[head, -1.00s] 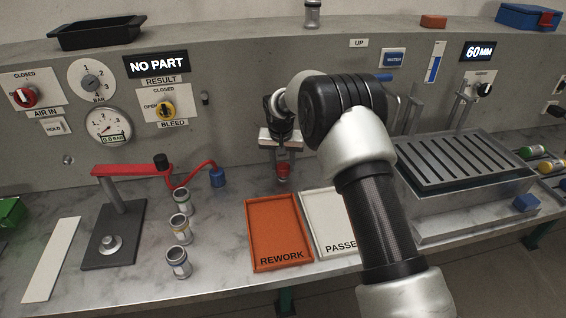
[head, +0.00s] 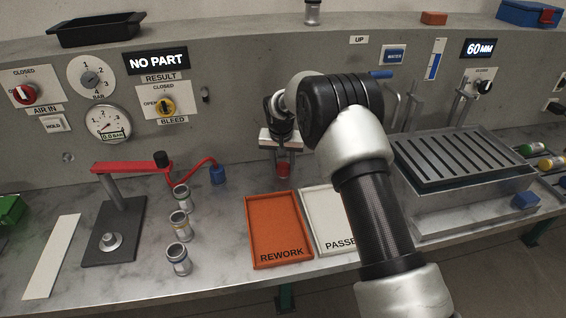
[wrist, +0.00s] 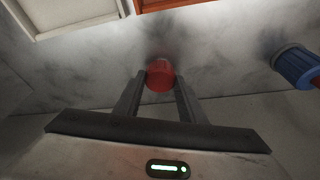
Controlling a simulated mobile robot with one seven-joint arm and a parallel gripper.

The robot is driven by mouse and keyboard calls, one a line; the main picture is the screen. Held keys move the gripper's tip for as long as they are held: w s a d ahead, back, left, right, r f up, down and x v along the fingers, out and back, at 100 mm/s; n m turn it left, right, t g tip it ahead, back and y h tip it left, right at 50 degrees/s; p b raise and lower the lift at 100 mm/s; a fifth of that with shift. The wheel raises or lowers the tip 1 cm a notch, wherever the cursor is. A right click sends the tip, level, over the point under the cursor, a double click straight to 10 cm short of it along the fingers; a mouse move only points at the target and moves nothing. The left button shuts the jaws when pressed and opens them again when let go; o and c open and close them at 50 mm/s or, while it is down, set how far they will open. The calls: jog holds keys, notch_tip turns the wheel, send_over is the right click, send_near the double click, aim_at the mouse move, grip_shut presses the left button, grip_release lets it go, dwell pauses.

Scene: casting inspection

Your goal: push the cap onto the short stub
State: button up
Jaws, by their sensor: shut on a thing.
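My gripper (wrist: 160,84) is shut on a small red cap (wrist: 160,75), which sits between its two fingertips in the wrist view. In the head view the gripper (head: 283,162) points down behind the orange tray, with the red cap (head: 283,171) at its tip. The cap appears close to the bench top; I cannot tell if it touches. No short stub can be made out under or beside the cap. Several grey cylindrical parts stand in a row to the left, among them a near one (head: 178,262); I cannot tell whether one bears the stub.
The orange REWORK tray (head: 281,228) and white PASSED tray (head: 318,222) lie in front of the gripper. A blue connector (head: 218,175) on a red hose stands to its left; it also shows in the wrist view (wrist: 294,64). A slotted metal unit (head: 450,160) stands right.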

jog(key=shift+f, duration=0.1)
jog(key=o, duration=1.2)
jog(key=shift+f, duration=0.1)
jog(key=v, duration=1.7)
jog(key=shift+r, duration=0.25)
jog(key=shift+r, duration=0.1)
